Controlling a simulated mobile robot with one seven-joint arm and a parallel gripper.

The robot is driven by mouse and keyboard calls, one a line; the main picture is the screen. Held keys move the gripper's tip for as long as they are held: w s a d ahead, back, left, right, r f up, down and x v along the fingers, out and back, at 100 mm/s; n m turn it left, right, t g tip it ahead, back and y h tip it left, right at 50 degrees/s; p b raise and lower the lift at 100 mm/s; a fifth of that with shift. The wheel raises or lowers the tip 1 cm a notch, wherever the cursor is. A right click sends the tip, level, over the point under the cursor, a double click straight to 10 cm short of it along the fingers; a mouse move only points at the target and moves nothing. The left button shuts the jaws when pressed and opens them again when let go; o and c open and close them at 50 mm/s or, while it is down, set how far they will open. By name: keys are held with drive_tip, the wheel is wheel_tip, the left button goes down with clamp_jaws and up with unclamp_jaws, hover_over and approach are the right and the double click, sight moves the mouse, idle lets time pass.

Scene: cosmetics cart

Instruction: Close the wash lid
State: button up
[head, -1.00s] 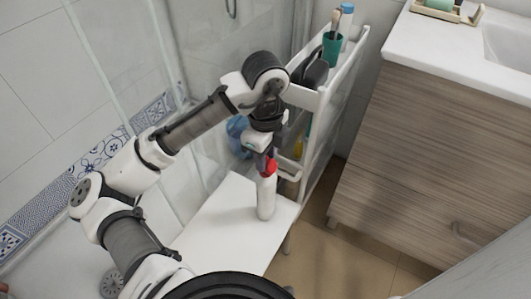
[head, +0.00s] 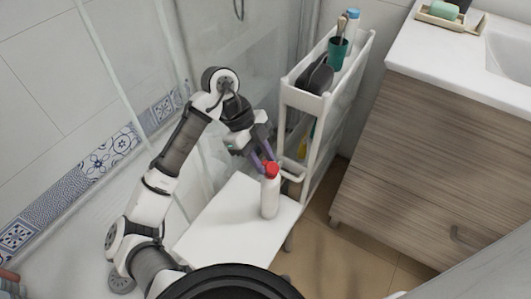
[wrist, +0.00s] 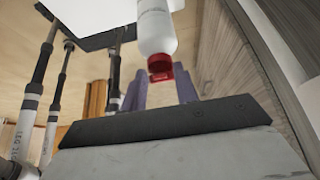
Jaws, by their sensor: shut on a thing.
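A white wash bottle (head: 270,197) stands upright near the right edge of a white bench. Its red lid (head: 271,170) is at the top. In the wrist view the bottle (wrist: 156,30) comes in from the top, with the red lid (wrist: 160,68) at its end; a dark gap shows in the lid, and a red flap sits apart from the cap body. My gripper (head: 263,163) reaches down from the upper left, tilted, with its purple fingers at the lid. The fingers (wrist: 161,84) lie either side of the red lid part and are shut on it.
The white bench (head: 215,225) has a bare top left of the bottle. A white cart (head: 310,100) behind it holds a dark brush, a green cup (head: 336,52) and a blue-capped bottle. A wooden vanity (head: 430,150) stands right; a glass shower screen is at left.

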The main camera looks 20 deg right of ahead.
drive_tip(key=shift+w+a+f+g+h, duration=0.2)
drive_tip(key=shift+f+g+h, duration=0.15)
drive_tip(key=shift+g+h, duration=0.25)
drive_tip(key=o, duration=1)
wheel_tip(320, 180, up, 20)
drive_tip(key=p, duration=0.3)
drive_tip(key=shift+c, duration=0.3)
